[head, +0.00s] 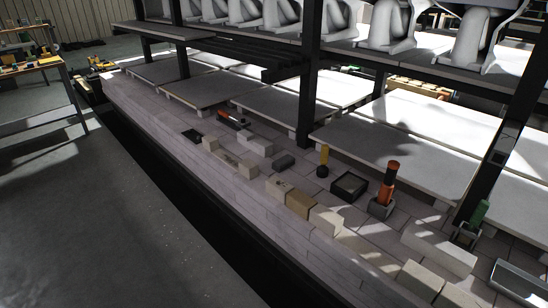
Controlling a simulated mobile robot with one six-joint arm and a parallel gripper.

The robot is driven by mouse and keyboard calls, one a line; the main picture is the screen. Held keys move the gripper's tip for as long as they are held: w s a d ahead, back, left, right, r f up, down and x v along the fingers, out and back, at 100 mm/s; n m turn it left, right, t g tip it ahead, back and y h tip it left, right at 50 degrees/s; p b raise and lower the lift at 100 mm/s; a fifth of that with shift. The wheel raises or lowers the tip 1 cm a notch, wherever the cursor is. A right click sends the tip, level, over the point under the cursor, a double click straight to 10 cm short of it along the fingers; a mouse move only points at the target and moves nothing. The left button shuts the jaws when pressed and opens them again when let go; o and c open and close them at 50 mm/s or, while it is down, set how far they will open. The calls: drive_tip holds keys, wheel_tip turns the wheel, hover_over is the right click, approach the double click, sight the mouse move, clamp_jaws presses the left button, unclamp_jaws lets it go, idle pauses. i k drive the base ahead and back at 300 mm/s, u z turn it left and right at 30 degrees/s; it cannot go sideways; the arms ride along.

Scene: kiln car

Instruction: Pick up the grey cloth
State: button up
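I cannot make out the grey cloth for certain in the head view. A small dark grey, low, soft-edged piece (283,161) lies on the kiln car deck near the middle and may be the folded cloth. A flat dark piece (192,136) lies further left on the deck; its material is too small to tell. My gripper is not in view.
Pale bricks (300,204) line the deck's front part. A dark square tray (349,187), a yellow-handled tool (323,161) and an orange and black item in a grey holder (381,208) stand nearby. Black posts (309,85) and pale shelves (390,155) rise behind.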

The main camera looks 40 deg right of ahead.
sight(284, 163)
drive_tip(key=u, duration=0.2)
drive_tip(key=i, duration=0.9)
drive_tip(key=u, duration=0.4)
